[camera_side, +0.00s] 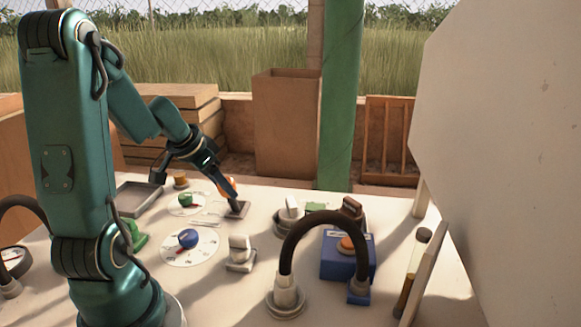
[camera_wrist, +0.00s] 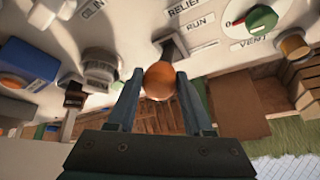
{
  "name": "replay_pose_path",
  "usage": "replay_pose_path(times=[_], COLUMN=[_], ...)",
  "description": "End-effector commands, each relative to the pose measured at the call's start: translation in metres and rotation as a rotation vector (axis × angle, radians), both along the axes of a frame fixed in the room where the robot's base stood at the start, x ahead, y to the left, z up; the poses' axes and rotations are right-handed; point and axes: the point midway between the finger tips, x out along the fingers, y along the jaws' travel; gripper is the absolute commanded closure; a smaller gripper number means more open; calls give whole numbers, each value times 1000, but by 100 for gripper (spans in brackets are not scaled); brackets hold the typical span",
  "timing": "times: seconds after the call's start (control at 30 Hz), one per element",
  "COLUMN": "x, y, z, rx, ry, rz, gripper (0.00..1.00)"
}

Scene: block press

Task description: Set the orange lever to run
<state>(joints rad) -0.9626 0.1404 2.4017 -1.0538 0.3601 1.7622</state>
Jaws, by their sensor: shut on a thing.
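The orange lever's round knob (camera_wrist: 160,80) sits between the fingertips of my gripper (camera_wrist: 160,84) in the wrist view, and the jaws are shut on it. The lever's dark base (camera_wrist: 171,46) shows just above the knob there. The RUN label (camera_wrist: 201,23) lies up and right of the knob. In the side view my gripper (camera_side: 231,197) reaches down to the lever's grey base plate (camera_side: 238,210), and a bit of the orange knob (camera_side: 226,184) shows beside the fingers. The lever's shaft is mostly hidden, so its setting is unclear.
A green knob (camera_side: 185,200) on a white dial and a blue knob (camera_side: 188,238) on another stand near the lever. A grey switch (camera_side: 240,253), a blue box (camera_side: 347,262) with an orange button, and an arched dark hose (camera_side: 320,216) stand to the right.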

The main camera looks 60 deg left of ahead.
Motion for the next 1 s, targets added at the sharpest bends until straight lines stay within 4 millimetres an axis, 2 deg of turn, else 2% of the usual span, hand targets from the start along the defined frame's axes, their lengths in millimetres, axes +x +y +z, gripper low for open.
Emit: replay_pose_path(times=[0.03, 0.07, 0.1, 0.13, 0.47, 1.0], x=[-3, -3, -3, -3, -3, -24], y=[-9, -9, -9, -8, -6, -12], z=[-6, -6, -6, -6, -2, 38], rx=[-27, -28, -27, -27, -20, -19], ry=[14, 14, 14, 14, 7, 8], rz=[-15, -14, -13, -12, -6, -9], gripper=[100, 45, 30, 19, 19, 19])
